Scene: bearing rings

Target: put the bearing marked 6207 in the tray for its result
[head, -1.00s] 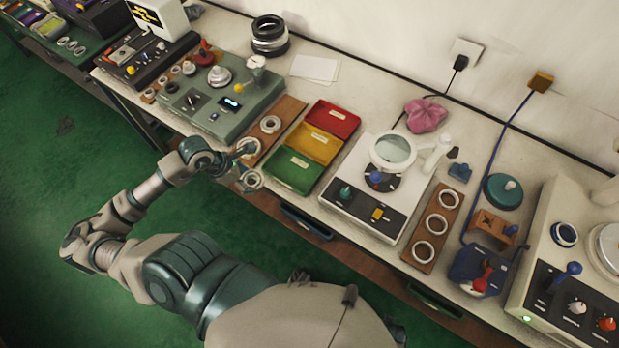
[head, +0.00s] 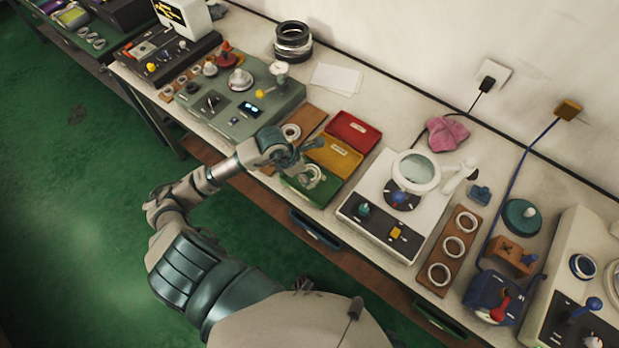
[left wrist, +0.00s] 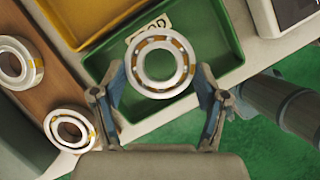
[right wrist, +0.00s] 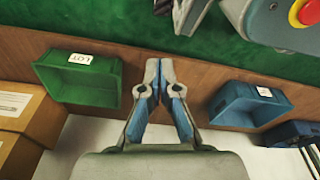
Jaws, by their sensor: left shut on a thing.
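My left gripper (head: 314,166) is shut on a bearing (head: 313,178), a pale ring with a brass-coloured ball cage. The bearing also shows between the fingertips in the left wrist view (left wrist: 163,42). It is over the green tray (left wrist: 207,88), and its height above the tray floor is hard to tell. No number on it is legible. The green tray (head: 325,196) has a partly covered label. The yellow tray (head: 335,157) and red tray (head: 354,131) stand behind it. My right gripper (right wrist: 160,70) is shut and empty, away from the trays.
A wooden board (head: 305,118) left of the trays holds bearings; two rings show beside the green tray in the left wrist view (left wrist: 70,130). A magnifier stand (head: 385,225) is right of the trays, and a board of rings (head: 455,247) lies beyond it.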

